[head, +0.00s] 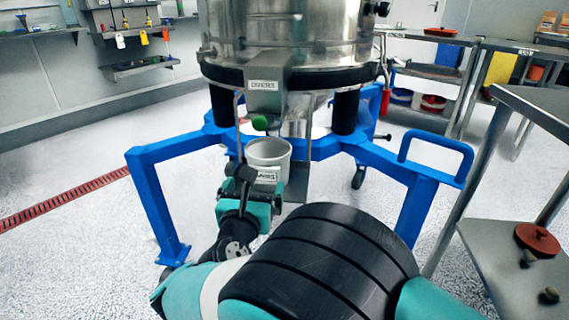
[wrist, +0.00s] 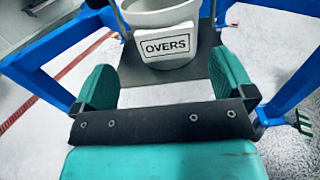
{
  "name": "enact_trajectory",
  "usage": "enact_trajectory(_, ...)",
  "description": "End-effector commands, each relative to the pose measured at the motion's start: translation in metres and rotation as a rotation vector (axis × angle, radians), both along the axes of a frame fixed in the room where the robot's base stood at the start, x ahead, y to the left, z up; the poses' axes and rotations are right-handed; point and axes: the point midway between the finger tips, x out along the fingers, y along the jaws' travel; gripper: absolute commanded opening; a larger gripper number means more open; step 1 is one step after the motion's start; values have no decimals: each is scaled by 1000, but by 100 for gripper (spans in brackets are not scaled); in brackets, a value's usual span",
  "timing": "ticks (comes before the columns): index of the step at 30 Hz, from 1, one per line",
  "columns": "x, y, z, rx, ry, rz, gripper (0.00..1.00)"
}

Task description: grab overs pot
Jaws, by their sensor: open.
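My gripper (head: 245,180) is just in front of the pot in the head view. In the wrist view my gripper (wrist: 168,80) has its two teal fingers wide apart, with nothing between them. The pot lies beyond the fingertips, roughly centred. Its top is cut off in the wrist view.
A blue frame (head: 150,200) with splayed legs carries the sifter around the pot. A steel table (head: 510,260) with a red-brown lid (head: 537,240) stands at the right. Shelves (head: 140,68) line the left wall. The speckled floor at the left is mostly clear.

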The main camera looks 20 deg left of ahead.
Motion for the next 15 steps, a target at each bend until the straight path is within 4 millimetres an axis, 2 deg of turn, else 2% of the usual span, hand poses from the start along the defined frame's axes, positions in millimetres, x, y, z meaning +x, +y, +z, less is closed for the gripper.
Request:
enact_trajectory(7,20,2,-2,1,-1,-2,100)
enact_trajectory(15,58,5,-3,1,-2,-1,100)
